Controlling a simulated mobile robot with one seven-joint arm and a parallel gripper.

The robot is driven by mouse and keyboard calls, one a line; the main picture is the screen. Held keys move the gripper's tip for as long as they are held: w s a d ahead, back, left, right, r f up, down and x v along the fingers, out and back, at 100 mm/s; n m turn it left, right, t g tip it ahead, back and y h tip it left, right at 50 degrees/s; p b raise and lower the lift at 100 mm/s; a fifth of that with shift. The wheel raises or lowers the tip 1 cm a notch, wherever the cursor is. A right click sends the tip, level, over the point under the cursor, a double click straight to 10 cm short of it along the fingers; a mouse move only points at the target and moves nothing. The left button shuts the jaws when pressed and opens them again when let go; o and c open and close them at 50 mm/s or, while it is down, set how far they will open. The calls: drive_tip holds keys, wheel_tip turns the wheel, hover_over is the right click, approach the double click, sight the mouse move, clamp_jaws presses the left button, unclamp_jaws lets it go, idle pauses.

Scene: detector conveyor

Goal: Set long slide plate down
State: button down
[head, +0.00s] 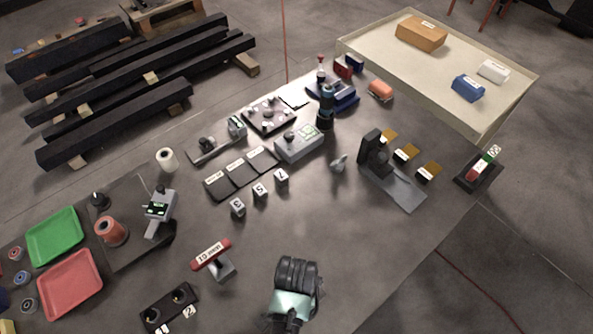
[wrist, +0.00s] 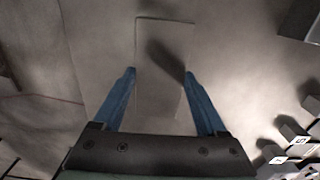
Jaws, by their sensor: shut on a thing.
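My gripper (wrist: 159,74) shows two blue fingers in the wrist view, shut on the long slide plate (wrist: 157,100). The plate is a thin grey rectangle, close in colour to the surface behind it. It lies between the fingers and extends past their tips; its near end is hidden by the gripper body. I cannot tell whether it touches the table. In the head view my arm's end is at the bottom middle over the grey table (head: 345,240), and the fingers and held plate cannot be made out.
Several numbered cubes (head: 260,190) stand left of centre, also at the wrist view's lower right (wrist: 292,132). A red-labelled stand (head: 213,255) is left of my arm. A black block (head: 373,153) with a grey plate (head: 405,192) is at right. Table between is clear.

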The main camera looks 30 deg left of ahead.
drive_tip(key=shift+w+f, duration=0.15)
drive_tip(key=shift+f, duration=0.3)
drive_tip(key=shift+f, duration=0.1)
unclamp_jaws()
drive_tip(key=shift+f, duration=0.1)
wheel_tip(320, 180, up, 12)
drive_tip(key=w+r+n+t+y, duration=0.1)
drive_tip(key=w+r+t+y, duration=0.1)
drive_tip(key=w+r+t, duration=1)
drive_tip(key=w+d+r+n+t, duration=0.1)
drive_tip(key=w+r, duration=0.4)
drive_tip(key=r, duration=0.4)
drive_tip(key=w+d+r+t, duration=0.1)
drive_tip(key=w+r, duration=0.4)
drive_tip(key=r, duration=0.5)
drive_tip(key=d+r+t, duration=0.2)
drive_tip(key=r+t, duration=0.1)
drive_tip(key=r, duration=0.5)
drive_tip(key=d+r+t, duration=0.2)
drive_tip(key=r+t, duration=0.1)
drive_tip(key=r, duration=0.6)
drive_tip(key=s+d+r+n+t+h, duration=0.1)
drive_tip(key=s+d+r+t, duration=0.1)
drive_tip(key=s+r, duration=0.3)
drive_tip(key=s+d+r+t+h, duration=0.1)
drive_tip(key=s+r+t, duration=0.4)
drive_tip(key=r, duration=0.7)
drive_tip(key=shift+s+d+r+n+b, duration=0.35)
drive_tip(key=shift+s+d+n+b, duration=0.1)
drive_tip(key=shift+s, duration=0.25)
